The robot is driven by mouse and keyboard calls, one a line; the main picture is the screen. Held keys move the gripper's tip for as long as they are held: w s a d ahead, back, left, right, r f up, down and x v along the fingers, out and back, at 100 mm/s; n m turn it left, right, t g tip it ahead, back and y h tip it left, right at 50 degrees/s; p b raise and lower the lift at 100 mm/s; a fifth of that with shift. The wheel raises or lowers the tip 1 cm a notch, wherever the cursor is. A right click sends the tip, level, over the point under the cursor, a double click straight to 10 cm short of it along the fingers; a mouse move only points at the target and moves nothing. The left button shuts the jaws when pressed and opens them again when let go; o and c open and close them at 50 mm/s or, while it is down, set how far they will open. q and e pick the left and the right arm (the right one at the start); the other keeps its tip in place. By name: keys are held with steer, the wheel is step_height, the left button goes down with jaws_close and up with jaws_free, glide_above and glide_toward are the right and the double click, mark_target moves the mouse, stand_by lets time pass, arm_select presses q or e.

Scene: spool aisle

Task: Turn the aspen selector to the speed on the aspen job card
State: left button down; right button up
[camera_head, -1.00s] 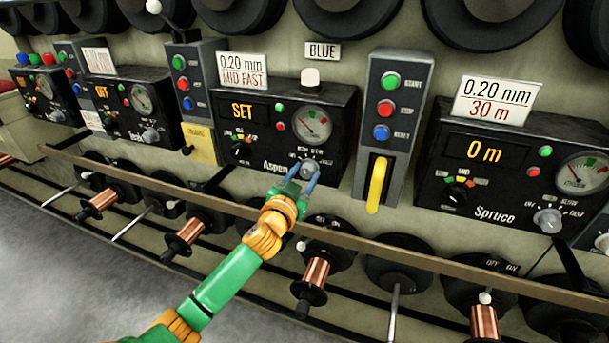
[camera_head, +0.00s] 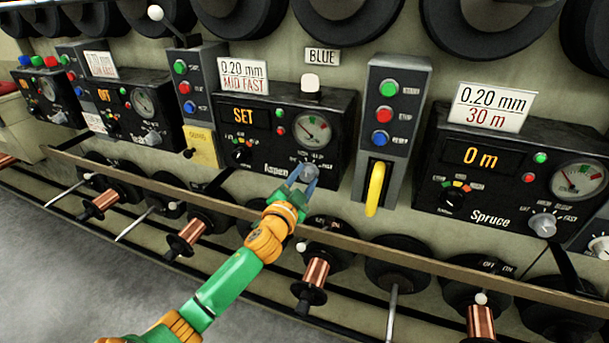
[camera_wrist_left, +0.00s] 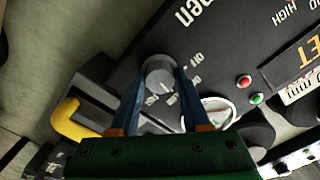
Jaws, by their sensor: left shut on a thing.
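The Aspen panel (camera_head: 262,158) is a black box with a display reading "SET" and a round gauge. The job card (camera_head: 243,76) above it reads "0.20 mm" and "MID FAST". The Aspen selector is a grey knob (camera_head: 310,171) at the panel's lower right, and it also shows in the left wrist view (camera_wrist_left: 159,74). My left gripper (camera_head: 306,180) has its blue fingers on both sides of this knob and is shut on it. In the left wrist view the fingers hide part of the markings around the knob, and I cannot read its setting for certain. My right gripper is not in view.
A yellow lever (camera_head: 376,188) hangs close right of the Aspen panel, on a grey button box (camera_head: 386,120). The Spruce panel (camera_head: 500,180) stands further right. A brown rail (camera_head: 400,259) runs below the panels, with copper spools (camera_head: 314,275) under it.

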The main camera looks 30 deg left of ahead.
arm_select(q)
steer(key=m+p, duration=0.1)
steer(key=m, duration=0.3)
steer(key=shift+m, duration=0.3)
steer(key=m+p, duration=0.1)
steer(key=m, duration=0.3)
steer(key=shift+f+m, duration=0.1)
steer(key=shift+m, duration=0.2)
steer(key=shift+c, duration=1.9)
jaws_free()
steer(key=shift+s, duration=0.1)
steer(key=v, duration=0.7)
